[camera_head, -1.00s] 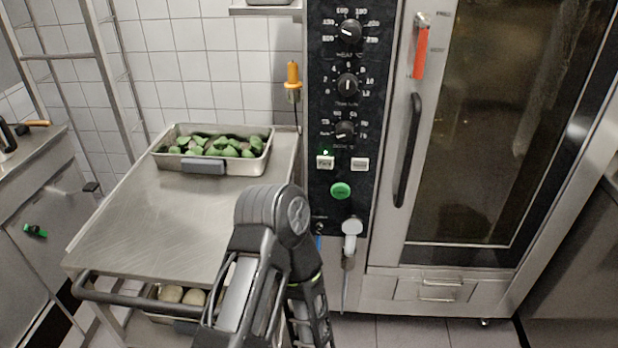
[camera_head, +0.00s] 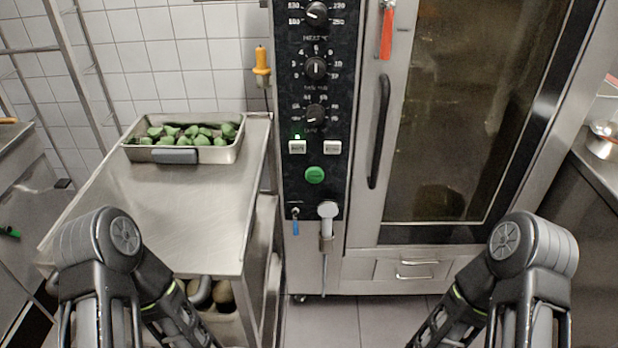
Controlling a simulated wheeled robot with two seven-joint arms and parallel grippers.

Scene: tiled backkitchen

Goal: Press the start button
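The round green button (camera_head: 314,175) sits low on the black control panel (camera_head: 288,90) of the oven, under two white rectangular buttons (camera_head: 297,147) and (camera_head: 332,147). A small green light glows above the left white button. Three black knobs line the panel above. My two arms show at the bottom left and bottom right, both well below and apart from the panel. Their grippers are outside the frame, so their state is hidden.
The oven's glass door (camera_head: 450,110) has a black vertical handle (camera_head: 379,130) right of the panel. A steel cart (camera_head: 180,200) at left bears a tray (camera_head: 222,154) of green vegetables. A hand shower (camera_head: 327,215) hangs below the panel. Clear floor (camera_head: 350,320) lies in front.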

